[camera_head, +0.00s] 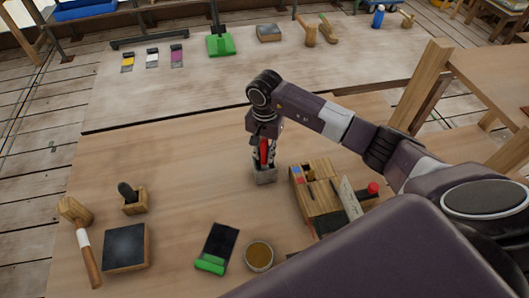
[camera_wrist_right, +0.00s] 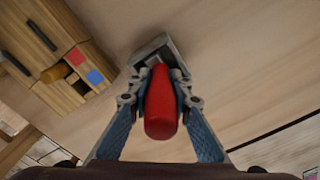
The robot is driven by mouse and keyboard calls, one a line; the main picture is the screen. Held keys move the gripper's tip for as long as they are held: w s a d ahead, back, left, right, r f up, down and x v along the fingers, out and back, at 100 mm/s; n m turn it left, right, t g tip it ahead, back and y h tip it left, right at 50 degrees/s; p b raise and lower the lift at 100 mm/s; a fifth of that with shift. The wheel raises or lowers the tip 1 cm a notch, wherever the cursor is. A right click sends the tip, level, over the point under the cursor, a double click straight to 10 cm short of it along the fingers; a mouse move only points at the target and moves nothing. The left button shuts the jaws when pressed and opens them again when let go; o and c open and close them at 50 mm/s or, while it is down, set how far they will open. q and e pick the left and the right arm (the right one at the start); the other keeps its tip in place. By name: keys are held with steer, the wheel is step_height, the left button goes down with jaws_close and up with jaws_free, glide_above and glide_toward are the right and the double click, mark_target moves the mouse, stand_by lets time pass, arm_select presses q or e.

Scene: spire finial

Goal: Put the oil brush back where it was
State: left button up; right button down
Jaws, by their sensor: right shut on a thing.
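The oil brush shows as a red handle (camera_wrist_right: 161,105) in the right wrist view and as a red upright handle (camera_head: 264,151) in the head view. My right gripper (camera_head: 264,156) is shut on it, with a blue-padded finger on each side. A small grey metal holder (camera_head: 265,176) stands on the table directly below, also in the wrist view (camera_wrist_right: 178,50). The brush's lower end is at or in the holder; the bristles are hidden, so I cannot tell how deep it sits. My left gripper is not in view.
A wooden box (camera_head: 318,197) with red and blue squares stands just right of the holder. A round tin (camera_head: 259,256), a green-handled scraper (camera_head: 217,248), a dark block (camera_head: 125,247) and a mallet (camera_head: 76,212) lie nearer. The table left of the holder is clear.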

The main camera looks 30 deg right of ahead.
steer(key=shift+f, duration=0.2)
steer(key=c, duration=1.8)
jaws_free()
steer(key=shift+o, duration=0.2)
steer(key=shift+r, duration=0.15)
steer(key=shift+r, duration=0.2)
step_height(320, 180, up, 11)
steer(key=b, duration=0.3)
steer(key=shift+f, duration=0.2)
steer(key=shift+s+r+b, duration=0.1)
steer(key=shift+r+b, duration=0.2)
steer(key=shift+r, duration=0.3)
